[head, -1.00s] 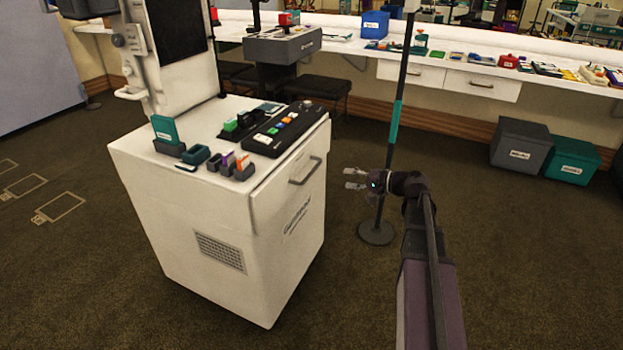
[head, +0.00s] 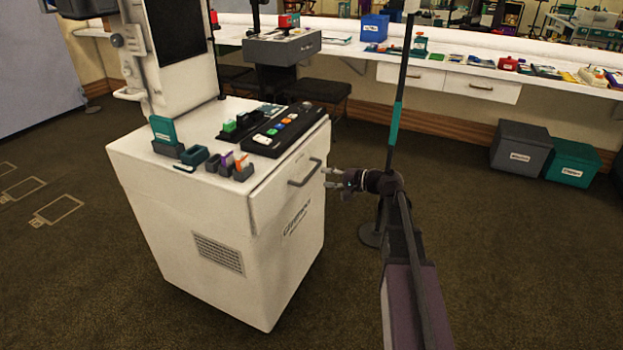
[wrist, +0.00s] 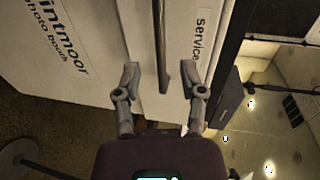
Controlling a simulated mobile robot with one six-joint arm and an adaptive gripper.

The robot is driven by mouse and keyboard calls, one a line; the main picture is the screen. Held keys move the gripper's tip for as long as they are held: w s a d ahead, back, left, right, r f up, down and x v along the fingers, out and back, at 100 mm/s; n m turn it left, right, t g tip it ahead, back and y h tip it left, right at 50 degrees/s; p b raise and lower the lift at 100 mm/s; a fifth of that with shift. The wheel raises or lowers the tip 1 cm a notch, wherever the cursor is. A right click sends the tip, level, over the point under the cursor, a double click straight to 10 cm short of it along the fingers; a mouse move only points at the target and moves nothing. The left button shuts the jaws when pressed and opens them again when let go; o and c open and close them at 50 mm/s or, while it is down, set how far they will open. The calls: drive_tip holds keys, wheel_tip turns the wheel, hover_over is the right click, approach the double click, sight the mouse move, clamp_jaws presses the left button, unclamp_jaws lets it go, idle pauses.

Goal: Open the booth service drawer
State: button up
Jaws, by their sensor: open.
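The white booth cabinet (head: 180,222) stands left of centre in the head view. Its service drawer (head: 268,208) is at the top of the right-hand side, with a grey bar handle (head: 305,173). The drawer looks closed. My gripper (head: 326,178) is open just right of the handle, apart from it. In the wrist view, the handle (wrist: 161,50) runs lengthwise between the two open fingers of my gripper (wrist: 163,82). The drawer front (wrist: 182,30) with the word "service" is beyond it. Nothing is held.
A control panel (head: 287,130) and small holders (head: 196,156) sit on the cabinet top. A post with a round base (head: 371,234) stands close behind my arm. Bins (head: 520,147) stand by the back counter. The carpet (head: 520,270) at right is clear.

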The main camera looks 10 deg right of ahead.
sight(309, 176)
drive_tip(key=shift+b+x, duration=0.55)
drive_tip(key=shift+x, duration=2.75)
